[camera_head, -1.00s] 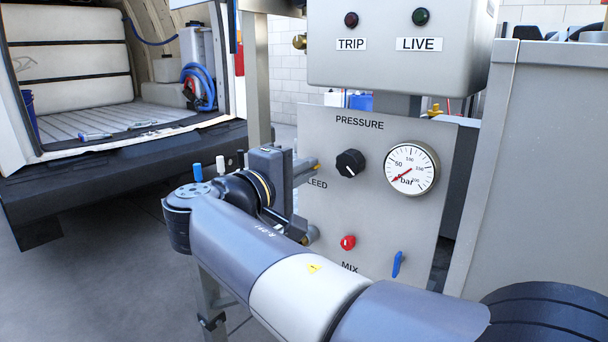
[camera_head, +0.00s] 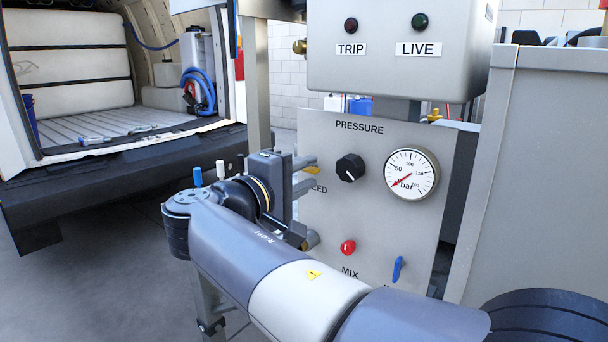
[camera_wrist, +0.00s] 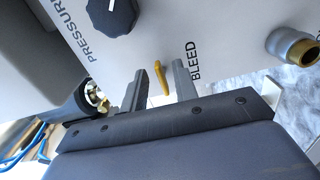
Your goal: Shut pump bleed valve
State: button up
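The bleed valve is a small yellow lever (camera_wrist: 158,80) on the grey panel, beside the BLEED label (camera_wrist: 195,61) in the wrist view. My gripper (camera_wrist: 161,70) is open, with one finger on each side of the lever. Gaps show between the lever and both fingers, so it is not clamped. In the head view my gripper (camera_head: 313,173) is at the panel's left edge. There its fingers and wrist hide most of the lever and part of the label.
A brass-ended pipe fitting (camera_wrist: 292,46) sticks out near the gripper. An open van (camera_head: 110,100) stands left.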

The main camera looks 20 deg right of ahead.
jog(key=p+v, duration=0.2)
jog(key=v, duration=0.8)
jog(key=shift+s+a, duration=0.2)
jog(key=shift+a, duration=0.1)
jog(key=shift+d, duration=0.1)
jog(key=b+x, duration=0.2)
jog(key=x, duration=0.8)
jog(key=shift+w+d, duration=0.25)
jog(key=shift+a, duration=0.1)
